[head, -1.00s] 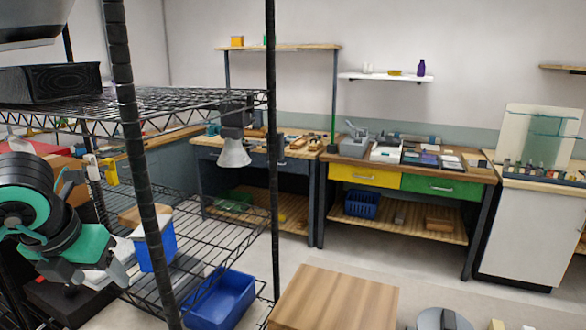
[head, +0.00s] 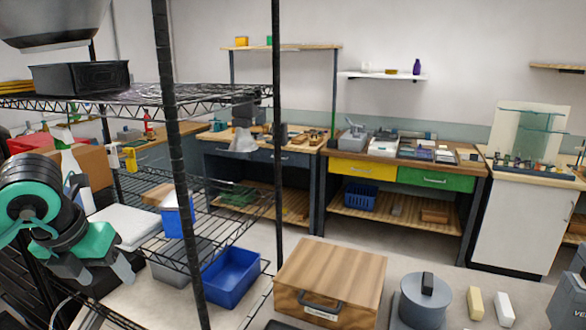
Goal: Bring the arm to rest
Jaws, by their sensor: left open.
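My left arm, black and teal, comes in at the left edge. My left gripper (head: 106,272) points down at the lower left, beside the wire shelf rack (head: 210,196). Its grey fingers are apart and I see nothing between them. A white flat box (head: 128,222) shows just behind the gripper. How near the fingers are to the rack is hard to tell. My right gripper is not in view.
A black rack post (head: 176,150) stands right of my left arm. A blue bin (head: 231,274) sits low on the rack. A wooden box (head: 330,276) and a grey round lidded pot (head: 424,303) stand in front. Workbenches (head: 405,170) line the back wall.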

